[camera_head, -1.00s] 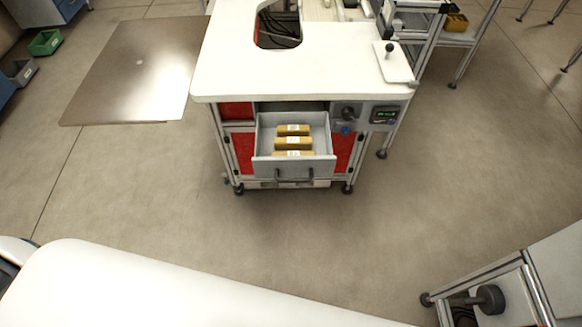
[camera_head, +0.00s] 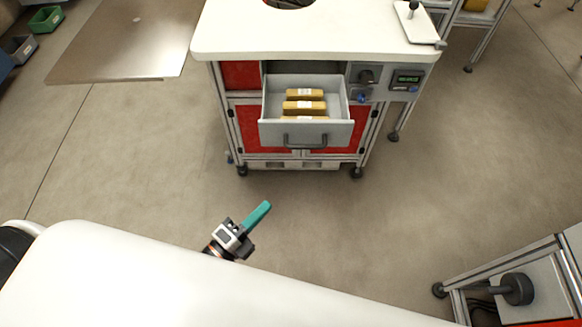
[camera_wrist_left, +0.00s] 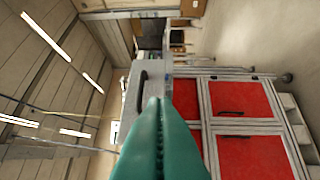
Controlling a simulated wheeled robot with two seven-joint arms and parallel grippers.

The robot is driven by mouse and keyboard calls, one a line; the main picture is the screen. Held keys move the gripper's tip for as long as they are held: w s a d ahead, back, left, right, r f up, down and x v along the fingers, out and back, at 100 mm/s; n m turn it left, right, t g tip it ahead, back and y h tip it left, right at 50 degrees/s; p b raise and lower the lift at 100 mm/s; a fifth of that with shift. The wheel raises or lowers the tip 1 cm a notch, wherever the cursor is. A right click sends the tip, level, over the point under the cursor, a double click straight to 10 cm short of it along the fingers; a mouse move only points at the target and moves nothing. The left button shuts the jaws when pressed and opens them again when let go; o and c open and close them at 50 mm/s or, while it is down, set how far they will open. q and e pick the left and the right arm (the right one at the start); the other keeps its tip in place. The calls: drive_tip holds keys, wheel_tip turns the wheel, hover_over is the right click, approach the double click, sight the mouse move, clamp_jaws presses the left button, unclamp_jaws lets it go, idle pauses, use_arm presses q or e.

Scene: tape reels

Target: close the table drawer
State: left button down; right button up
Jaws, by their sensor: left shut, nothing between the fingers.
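The table drawer (camera_head: 275,132) is pulled out from the front of the white-topped table (camera_head: 300,38). It is light grey, with a dark handle (camera_head: 305,140) on its front, and several yellow boxes (camera_head: 304,107) lie inside. My left gripper (camera_head: 258,213) has teal fingers, shut and empty, and is apart from the drawer, in front of and below it in the head view. In the left wrist view, the shut fingers (camera_wrist_left: 157,135) point toward the drawer front and handle (camera_wrist_left: 141,90), which appear sideways. My right gripper is not in view.
Red cabinet panels (camera_wrist_left: 245,157) sit beside the drawer in the left wrist view. A control panel (camera_head: 405,80) is right of the drawer. A metal frame (camera_head: 510,275) stands at the lower right. The floor before the table is clear.

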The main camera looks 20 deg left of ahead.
sight(290, 101)
use_arm(q)
drive_tip(key=w+d+r+m+h+p, duration=0.1)
drive_tip(key=w+d+r+m+p, duration=0.1)
drive_tip(key=w, duration=1)
wheel_tip(290, 101, up, 2)
drive_tip(key=shift+d+r+p, duration=0.2)
drive_tip(key=shift+d+p, duration=0.5)
drive_tip(key=shift+d, duration=0.3)
drive_tip(key=w+a+b, duration=0.1)
drive_tip(key=w, duration=0.5)
drive_tip(key=w+a+b, duration=0.2)
drive_tip(key=w, duration=0.3)
drive_tip(key=w+a+b, duration=0.1)
drive_tip(key=w+a, duration=0.1)
drive_tip(key=w, duration=0.4)
drive_tip(key=shift+w+a+b, duration=0.1)
drive_tip(key=shift+w+b, duration=0.25)
drive_tip(key=shift+b, duration=0.05)
drive_tip(key=shift+w, duration=0.25)
drive_tip(key=shift+a+r, duration=0.15)
drive_tip(key=shift+r, duration=0.1)
